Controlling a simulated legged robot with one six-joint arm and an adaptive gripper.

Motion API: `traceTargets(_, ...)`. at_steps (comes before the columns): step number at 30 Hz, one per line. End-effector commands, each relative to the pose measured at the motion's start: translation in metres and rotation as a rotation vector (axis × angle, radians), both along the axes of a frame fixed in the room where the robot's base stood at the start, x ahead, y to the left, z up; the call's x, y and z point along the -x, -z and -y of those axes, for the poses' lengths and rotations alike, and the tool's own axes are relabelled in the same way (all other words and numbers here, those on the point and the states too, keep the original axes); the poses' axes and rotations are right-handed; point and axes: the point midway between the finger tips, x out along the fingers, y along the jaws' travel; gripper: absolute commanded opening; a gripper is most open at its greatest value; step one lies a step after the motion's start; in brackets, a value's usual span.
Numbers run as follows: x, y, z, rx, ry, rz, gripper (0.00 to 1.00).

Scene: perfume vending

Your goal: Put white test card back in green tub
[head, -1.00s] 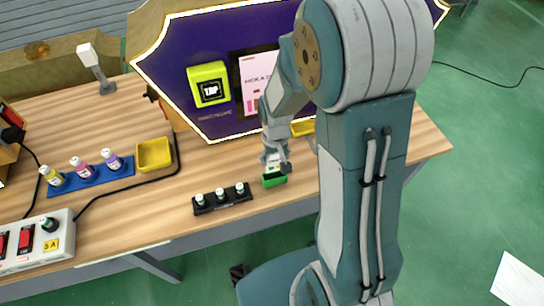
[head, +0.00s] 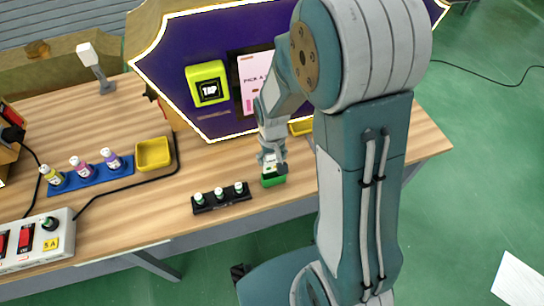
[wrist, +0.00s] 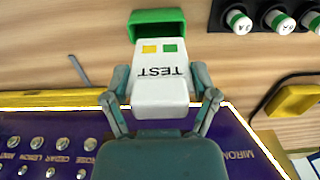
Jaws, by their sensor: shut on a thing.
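The white test card (wrist: 160,80) has the word TEST, upside down in the wrist view, with a yellow and a green square. My gripper (wrist: 163,98) is shut on it, one finger at each side. The card's far end overlaps the green tub (wrist: 158,17); how deep it sits in the tub I cannot tell. In the head view the green tub (head: 273,181) stands near the table's front edge, with my gripper (head: 273,163) right above it. The card is mostly hidden there.
A black rack (head: 222,199) with several small bottles stands just left of the tub. The purple vending panel (head: 215,55) is behind. A yellow tray (head: 153,154) and a blue rack (head: 88,177) of bottles are farther left.

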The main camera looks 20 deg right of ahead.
Motion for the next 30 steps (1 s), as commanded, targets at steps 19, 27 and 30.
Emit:
traceTargets(19, 0.0, 0.003, 0.004, 0.0, 0.0, -0.001, 0.32)
traceTargets(27, 0.0, 0.01, 0.004, 0.0, 0.0, 0.0, 0.32)
traceTargets(30, 0.0, 0.013, 0.004, 0.0, 0.0, -0.001, 0.32)
